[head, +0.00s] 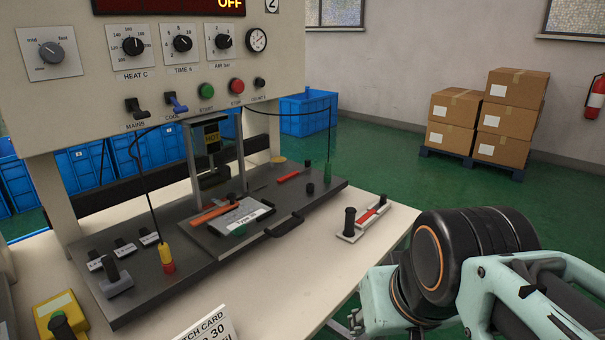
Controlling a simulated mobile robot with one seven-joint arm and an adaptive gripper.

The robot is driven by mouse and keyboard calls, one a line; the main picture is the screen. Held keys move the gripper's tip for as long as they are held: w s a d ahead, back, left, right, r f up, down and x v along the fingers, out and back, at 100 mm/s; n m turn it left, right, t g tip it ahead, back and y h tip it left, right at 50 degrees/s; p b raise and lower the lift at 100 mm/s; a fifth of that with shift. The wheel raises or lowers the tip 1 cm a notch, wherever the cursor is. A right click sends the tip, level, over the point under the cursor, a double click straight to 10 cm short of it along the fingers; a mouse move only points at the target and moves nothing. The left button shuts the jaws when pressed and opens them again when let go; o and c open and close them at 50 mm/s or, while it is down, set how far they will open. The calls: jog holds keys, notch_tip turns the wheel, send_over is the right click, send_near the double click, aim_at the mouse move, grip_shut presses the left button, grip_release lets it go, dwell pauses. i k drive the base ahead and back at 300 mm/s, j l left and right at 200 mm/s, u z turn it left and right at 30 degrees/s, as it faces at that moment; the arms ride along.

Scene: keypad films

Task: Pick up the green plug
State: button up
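The green plug (327,173) stands upright near the right end of the dark base plate (190,277) of the press. A thin black cable runs from its top up towards the machine. A small dark knob stands just left of it. My arm shows at the lower right, well to the right of the plug and nearer the camera. My gripper itself is not in view.
A yellow-and-red plug (166,259) on another cable stands at the plate's left. A black-handled tray (285,226) lies between them. A white block with a black knob (350,223) sits right of the plate. The control panel (90,95) overhangs behind.

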aim_at(327, 172)
jog(key=i+l+u, duration=0.4)
jog(key=l, duration=0.25)
jog(key=i+l+u, duration=0.2)
jog(key=l, duration=0.15)
jog(key=k+j, duration=0.05)
jog(key=k, duration=0.05)
